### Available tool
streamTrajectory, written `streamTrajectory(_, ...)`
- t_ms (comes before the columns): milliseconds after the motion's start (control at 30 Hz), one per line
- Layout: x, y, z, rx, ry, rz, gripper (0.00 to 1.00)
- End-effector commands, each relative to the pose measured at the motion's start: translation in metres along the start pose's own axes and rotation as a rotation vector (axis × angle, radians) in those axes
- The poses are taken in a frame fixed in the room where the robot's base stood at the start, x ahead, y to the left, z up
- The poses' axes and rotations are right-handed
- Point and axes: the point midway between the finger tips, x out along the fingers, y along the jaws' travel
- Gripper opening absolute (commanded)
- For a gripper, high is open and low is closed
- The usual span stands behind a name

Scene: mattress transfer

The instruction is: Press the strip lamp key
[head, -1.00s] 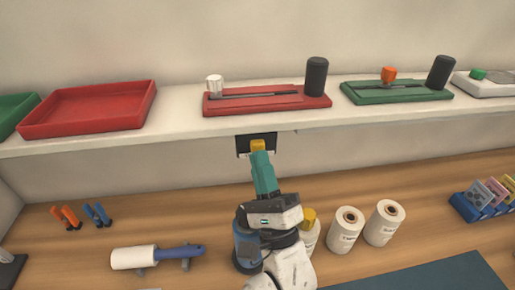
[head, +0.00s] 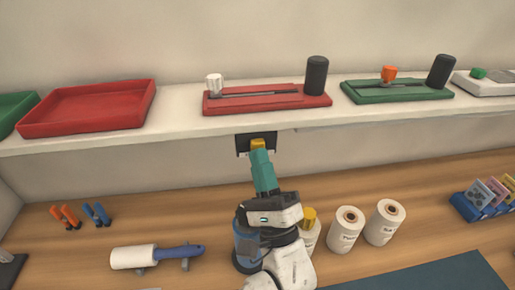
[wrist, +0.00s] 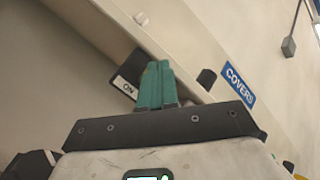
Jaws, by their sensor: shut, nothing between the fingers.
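A dark switch plate (head: 242,145) sits just below the shelf edge, with a yellow key (head: 258,143) on it. In the wrist view the plate shows an "ON" label (wrist: 128,88); the key is hidden behind the fingers there. My gripper (head: 260,153) has teal fingers, shut and empty, pointing up at the plate. The fingertips are right at the key's lower part in the head view; I cannot tell whether they touch it or whether it is pressed in. The shut fingers also show in the wrist view (wrist: 157,72).
The white shelf (head: 180,118) overhangs just above the plate, bearing a red tray (head: 90,108), a red slider board (head: 267,101) and a green slider board (head: 397,92).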

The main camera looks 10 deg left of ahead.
Motion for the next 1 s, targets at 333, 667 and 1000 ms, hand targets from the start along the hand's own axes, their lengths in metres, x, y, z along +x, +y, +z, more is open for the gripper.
streamTrajectory(333, 0.0043, 0.0039, -0.0042, -0.001, 0.001, 0.002, 0.0)
streamTrajectory(667, 0.0042, 0.0049, -0.0049, -0.001, 0.002, 0.003, 0.0)
streamTrajectory(1000, 0.0065, 0.0072, -0.0069, 0.0, 0.002, 0.003, 0.0)
